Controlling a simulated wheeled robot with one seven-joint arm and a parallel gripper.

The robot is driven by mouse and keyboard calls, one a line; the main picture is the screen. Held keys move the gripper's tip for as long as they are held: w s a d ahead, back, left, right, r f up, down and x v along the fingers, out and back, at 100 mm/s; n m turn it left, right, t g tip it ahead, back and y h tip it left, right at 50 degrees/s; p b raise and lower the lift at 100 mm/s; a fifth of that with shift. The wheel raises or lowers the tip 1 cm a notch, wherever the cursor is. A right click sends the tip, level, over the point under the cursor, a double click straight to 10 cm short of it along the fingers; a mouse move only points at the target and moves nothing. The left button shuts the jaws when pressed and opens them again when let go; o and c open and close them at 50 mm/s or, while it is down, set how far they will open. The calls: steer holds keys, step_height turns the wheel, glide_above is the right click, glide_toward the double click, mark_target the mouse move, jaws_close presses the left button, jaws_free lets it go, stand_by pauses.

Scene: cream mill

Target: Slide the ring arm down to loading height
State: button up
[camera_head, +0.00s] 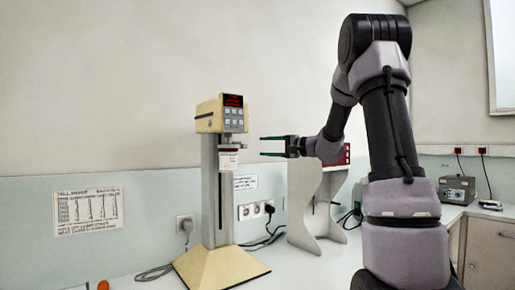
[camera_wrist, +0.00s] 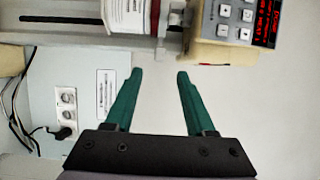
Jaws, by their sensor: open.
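The cream mill (camera_head: 219,225) stands upright on the worktop, with a cream head (camera_head: 222,115), a lit red display and a grey slotted column. The ring arm (camera_head: 230,147) is high on the column, just under the head. A jar with a white label (camera_head: 228,161) hangs at it; the jar also shows at the top of the wrist view (camera_wrist: 128,15), beside the head's keypad. My gripper (camera_head: 262,146) is open and empty, right of the ring arm at about its height. Its green fingers (camera_wrist: 160,72) point toward the mill and appear apart from it.
A grey stand (camera_head: 304,205) is right of the mill, with a red-fronted unit (camera_head: 346,155) behind. Wall sockets (camera_head: 255,210) and cables lie between. A grey box (camera_head: 457,190) stands on the right counter. A small orange object (camera_head: 103,285) is at front left.

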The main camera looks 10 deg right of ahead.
mark_target(247, 146)
steer(key=x, duration=1)
steer(key=shift+w+a+f, duration=0.1)
steer(key=shift+a, duration=0.1)
jaws_close()
stand_by(1.1)
